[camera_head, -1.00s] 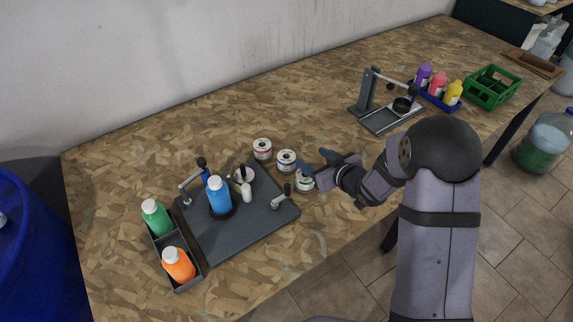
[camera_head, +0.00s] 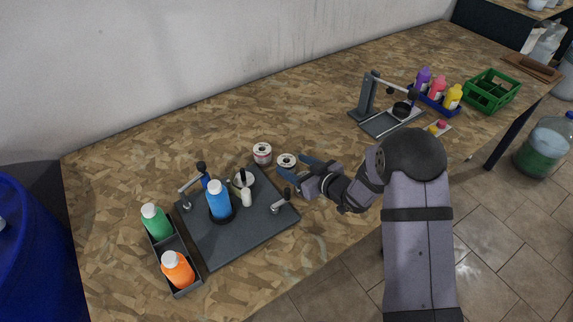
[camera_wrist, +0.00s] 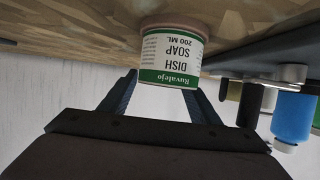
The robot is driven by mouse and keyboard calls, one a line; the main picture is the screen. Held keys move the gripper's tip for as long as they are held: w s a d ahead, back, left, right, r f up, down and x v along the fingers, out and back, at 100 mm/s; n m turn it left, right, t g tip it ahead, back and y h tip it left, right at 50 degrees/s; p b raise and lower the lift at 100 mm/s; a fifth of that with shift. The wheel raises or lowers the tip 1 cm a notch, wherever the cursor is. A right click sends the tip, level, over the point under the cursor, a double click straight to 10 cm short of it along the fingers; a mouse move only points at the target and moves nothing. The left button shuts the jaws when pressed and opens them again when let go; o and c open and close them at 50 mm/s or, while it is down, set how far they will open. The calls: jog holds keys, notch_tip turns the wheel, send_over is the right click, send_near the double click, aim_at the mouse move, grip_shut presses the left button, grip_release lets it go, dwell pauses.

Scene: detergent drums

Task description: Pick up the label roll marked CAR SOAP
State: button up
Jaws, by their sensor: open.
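A roll labelled DISH SOAP (camera_wrist: 172,52) with a green-and-white label fills the top of the wrist view, its text upside down. My gripper (camera_wrist: 160,88) is open, with nothing held, and its two fingers point toward this roll. In the head view, one white label roll (camera_head: 286,160) is at my fingertips, and another with a reddish band (camera_head: 262,153) stands just behind to the left. Their text is too small to read there. A third roll, seen earlier, is now hidden by my gripper. No CAR SOAP text is readable.
A dark board (camera_head: 240,235) with a blue bottle (camera_head: 218,200) and clamps lies left of my gripper. A grey tray (camera_head: 187,283) holds green and orange bottles. A stand (camera_head: 368,98), blue tray and green crate (camera_head: 491,92) are at right. The table behind the rolls is clear.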

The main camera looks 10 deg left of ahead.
aim_at(291, 163)
jog(key=shift+x, duration=2.1)
jog(key=shift+c, duration=0.4)
jog(key=c, duration=0.9)
jog(key=shift+o, duration=0.2)
jog(key=shift+r, duration=0.15)
notch_tip(291, 163, up, 10)
jog(key=shift+f, duration=0.15)
